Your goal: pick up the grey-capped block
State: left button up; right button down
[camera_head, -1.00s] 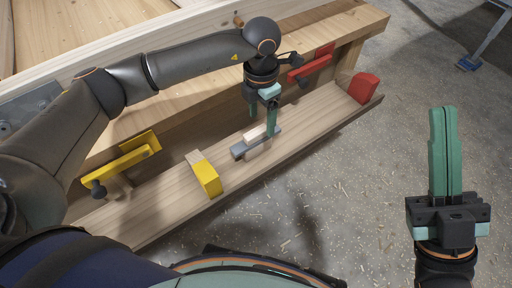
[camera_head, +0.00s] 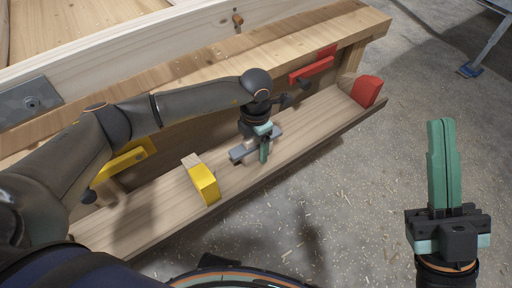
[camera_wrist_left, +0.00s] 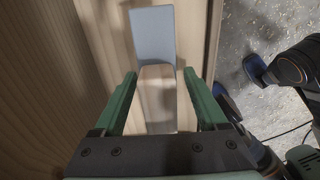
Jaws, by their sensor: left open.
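The grey-capped block (camera_head: 238,153) lies in the wooden trough, its grey part showing on both sides of my left gripper (camera_head: 257,150). In the left wrist view, its bare wood part (camera_wrist_left: 157,88) lies between the fingers, with the blue-grey part (camera_wrist_left: 152,35) beyond. My left gripper, also in that wrist view (camera_wrist_left: 160,76), is open and straddles the wood, one finger on each side. Whether the fingers touch it I cannot tell. The fingers hide part of the block in the head view. My right gripper (camera_head: 441,122) is shut and empty, pointing up over the floor at the right.
A yellow-capped block (camera_head: 206,185) lies in the trough to the left. A red block (camera_head: 367,91) stands at the trough's far right end. Yellow (camera_head: 122,163) and red (camera_head: 313,66) pieces are on the bench side behind. The floor (camera_head: 330,215) in front is clear but for shavings.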

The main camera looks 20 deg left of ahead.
pick_arm(q)
jog(key=shift+f, duration=0.1)
jog(key=shift+c, duration=0.3)
grip_shut()
dwell(1.0)
